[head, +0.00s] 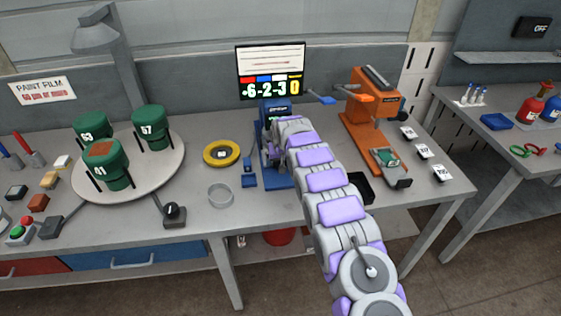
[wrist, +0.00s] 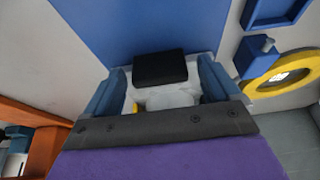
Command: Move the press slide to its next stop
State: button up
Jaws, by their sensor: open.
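The blue press (head: 275,110) stands at the back middle of the bench, with a blue base plate (head: 278,180) in front; my arm covers much of it. I cannot tell which part is its slide. An orange press (head: 372,112) stands to the right, with a green piece (head: 387,157) low at its front. In the wrist view, my gripper (wrist: 158,88) is open, its blue fingers apart on either side of a black block (wrist: 160,68). I cannot tell whether they touch it. The blue plate (wrist: 150,25) lies beyond. In the head view the fingertips are hidden at the blue press.
A yellow ring (head: 222,153), a small blue stand (head: 249,175) and a clear ring (head: 221,195) lie left of my arm. A round turntable (head: 90,190) holds green cylinders. A black tray (head: 361,187) and white cards (head: 425,152) are on the right. A display (head: 270,72) stands behind.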

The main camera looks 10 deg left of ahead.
jog(key=shift+c, duration=0.3)
jog(key=c, duration=1.5)
jog(key=shift+o, duration=0.2)
